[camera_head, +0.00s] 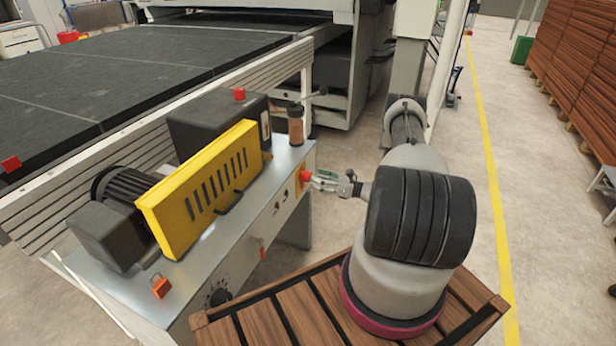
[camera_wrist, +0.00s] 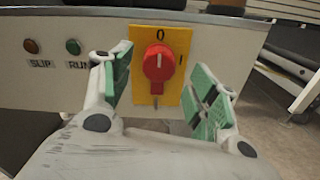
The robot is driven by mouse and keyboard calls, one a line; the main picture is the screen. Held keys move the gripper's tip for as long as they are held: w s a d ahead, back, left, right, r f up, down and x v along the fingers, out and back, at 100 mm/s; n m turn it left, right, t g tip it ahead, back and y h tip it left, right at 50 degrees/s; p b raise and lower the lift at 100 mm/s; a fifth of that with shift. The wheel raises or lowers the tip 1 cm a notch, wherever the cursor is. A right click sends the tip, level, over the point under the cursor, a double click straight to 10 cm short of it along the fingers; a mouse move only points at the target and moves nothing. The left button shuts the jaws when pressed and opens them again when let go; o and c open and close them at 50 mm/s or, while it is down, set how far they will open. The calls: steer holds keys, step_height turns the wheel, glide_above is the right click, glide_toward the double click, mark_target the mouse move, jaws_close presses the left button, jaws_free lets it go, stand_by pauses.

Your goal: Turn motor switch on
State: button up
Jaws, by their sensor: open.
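The motor switch (camera_wrist: 158,64) is a red rotary knob on a yellow plate marked 0 at the top and I at the right. Its pointer end appears turned up toward the 0. In the head view the red knob (camera_head: 305,177) is on the right end of the machine's metal side panel. My gripper (camera_wrist: 160,88) is open, with its green-padded fingers to the left and right of the knob. In the head view my gripper (camera_head: 325,181) is close in front of the panel. I cannot tell whether either finger touches the knob.
Left of the switch are a brown SLIP lamp (camera_wrist: 32,46) and a green RUN lamp (camera_wrist: 73,46). A yellow guard (camera_head: 205,185) and a dark motor (camera_head: 125,187) sit on top of the machine. Open floor lies to the right.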

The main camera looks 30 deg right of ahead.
mark_target(307, 176)
steer(key=shift+x, duration=2.7)
steer(key=c, duration=1)
